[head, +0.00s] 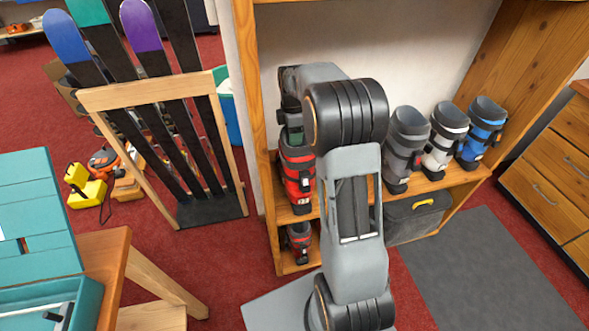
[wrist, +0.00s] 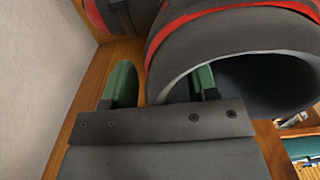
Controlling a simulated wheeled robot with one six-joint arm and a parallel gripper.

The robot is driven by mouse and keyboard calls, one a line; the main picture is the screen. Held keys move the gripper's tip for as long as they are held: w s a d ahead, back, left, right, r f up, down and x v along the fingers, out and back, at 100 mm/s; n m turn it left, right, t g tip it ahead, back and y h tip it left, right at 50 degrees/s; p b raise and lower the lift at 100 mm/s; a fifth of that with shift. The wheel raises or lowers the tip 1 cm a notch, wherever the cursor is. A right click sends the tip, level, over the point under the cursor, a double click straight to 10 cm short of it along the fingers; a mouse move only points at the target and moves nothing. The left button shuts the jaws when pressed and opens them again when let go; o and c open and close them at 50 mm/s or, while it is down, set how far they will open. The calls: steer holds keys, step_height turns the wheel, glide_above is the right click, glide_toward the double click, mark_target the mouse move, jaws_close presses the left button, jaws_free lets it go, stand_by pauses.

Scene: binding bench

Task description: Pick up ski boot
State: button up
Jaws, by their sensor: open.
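A red and black ski boot (head: 298,172) stands at the left end of the upper shelf, partly hidden behind my arm. My gripper (head: 293,122) is at the top of its cuff. In the wrist view the boot (wrist: 192,47) fills the upper middle and right, with its dark cuff opening at the right. My gripper's two green fingers (wrist: 163,82) are open and pointed toward the boot. The cuff wall shows between them: the left finger is outside the cuff, the right one at the opening. I cannot tell whether either finger touches the boot.
Grey (head: 406,150), white (head: 446,141) and blue (head: 483,132) boots stand further right on the shelf (head: 455,180). Another red boot (head: 299,239) is below. The cabinet's left side panel (head: 246,75) is close to my gripper. A ski rack (head: 215,208) stands left.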

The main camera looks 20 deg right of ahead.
steer(key=shift+f, duration=0.25)
jaws_close()
stand_by(0.3)
steer(key=shift+r, duration=0.1)
stand_by(0.8)
